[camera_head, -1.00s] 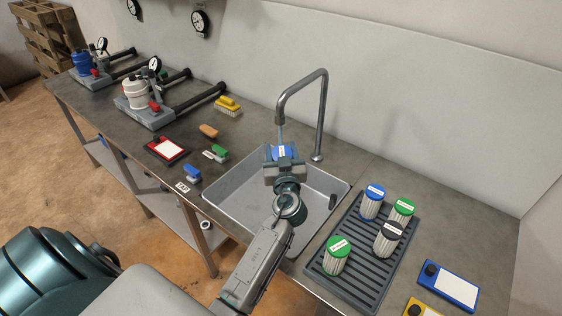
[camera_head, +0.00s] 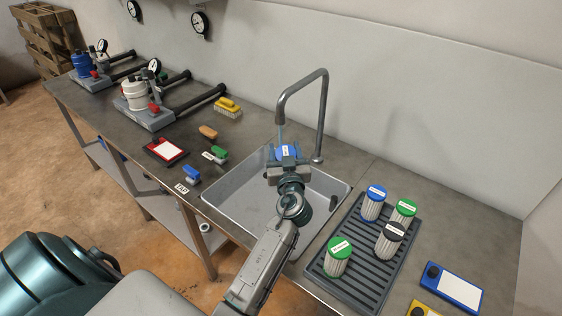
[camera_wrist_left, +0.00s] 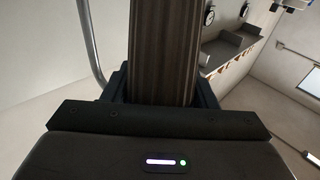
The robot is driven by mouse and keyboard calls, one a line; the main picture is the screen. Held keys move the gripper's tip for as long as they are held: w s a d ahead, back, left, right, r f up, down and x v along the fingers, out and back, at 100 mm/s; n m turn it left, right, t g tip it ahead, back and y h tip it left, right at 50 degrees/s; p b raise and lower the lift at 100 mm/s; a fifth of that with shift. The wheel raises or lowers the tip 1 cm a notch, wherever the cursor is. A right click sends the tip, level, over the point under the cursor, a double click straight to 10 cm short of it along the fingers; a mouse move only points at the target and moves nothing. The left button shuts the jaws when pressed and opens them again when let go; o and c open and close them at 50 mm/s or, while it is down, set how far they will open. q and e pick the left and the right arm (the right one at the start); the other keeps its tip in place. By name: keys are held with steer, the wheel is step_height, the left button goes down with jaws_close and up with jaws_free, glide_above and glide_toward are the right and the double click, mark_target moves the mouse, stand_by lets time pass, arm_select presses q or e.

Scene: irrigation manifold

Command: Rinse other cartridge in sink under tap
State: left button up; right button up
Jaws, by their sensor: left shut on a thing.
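My left gripper (camera_head: 288,164) is over the sink (camera_head: 232,202), shut on a cartridge with a blue cap (camera_head: 284,152). The cartridge is under the spout of the tap (camera_head: 320,115), and a thin bluish stream of water (camera_head: 281,134) shows between the spout and the cap. In the left wrist view the cartridge's dark pleated body (camera_wrist_left: 163,50) stands between the fingers, with the tap's pipe (camera_wrist_left: 91,40) to its left. The cartridge's lower part is hidden by the gripper in the head view. My right gripper is not in view.
A dark ribbed rack (camera_head: 352,278) right of the sink holds several cartridges with blue, green and black caps. A blue-framed card (camera_head: 452,287) lies right of the rack.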

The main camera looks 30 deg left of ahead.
arm_select(q)
steer(key=shift+s+a, duration=0.1)
steer(key=shift+a, duration=0.05)
steer(key=shift+s+a, duration=0.15)
steer(key=shift+a, duration=0.1)
steer(key=shift+s, duration=0.1)
steer(key=shift+s+d+f+b, duration=0.1)
steer(key=shift+s+d+b, duration=0.2)
steer(key=shift+b, duration=0.1)
steer(key=b+v, duration=0.2)
steer(key=v, duration=0.5)
steer(key=shift+s+r, duration=0.15)
steer(key=shift+r, duration=0.4)
steer(key=shift+a, duration=0.1)
stand_by(0.4)
